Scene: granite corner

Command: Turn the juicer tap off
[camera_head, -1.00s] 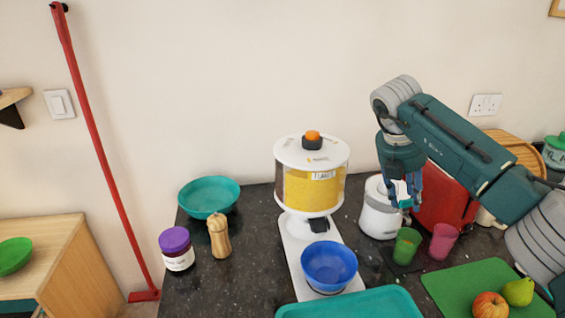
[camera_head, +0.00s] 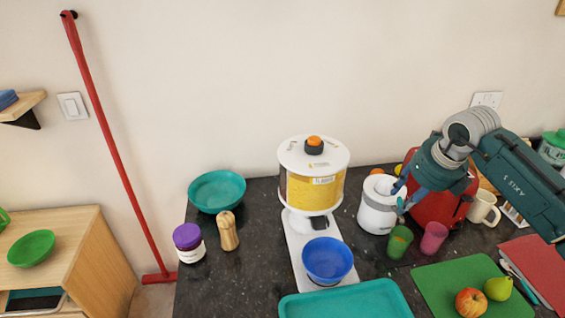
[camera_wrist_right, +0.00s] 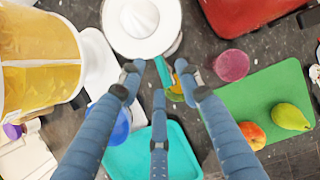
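The white juicer (camera_head: 374,214) stands on the dark counter, right of the yellow dispenser. In the right wrist view its round top (camera_wrist_right: 140,28) shows at the upper middle. A small teal piece, apparently the juicer tap (camera_wrist_right: 163,72), sticks out from its lower edge above the green cup (camera_head: 399,243). My right gripper (camera_head: 403,196) is at the juicer's right side. In the wrist view its blue fingers (camera_wrist_right: 158,82) are spread around the teal piece with gaps; contact cannot be told. In the head view the fingers hide the tap. My left gripper is out of view.
A pink cup (camera_head: 434,238) and a red appliance (camera_head: 437,205) are close right of the juicer. The dispenser (camera_head: 314,185) with a blue bowl (camera_head: 328,262) stands left. A teal tray (camera_head: 345,301) and green board (camera_head: 455,277) lie in front. The left counter has free room.

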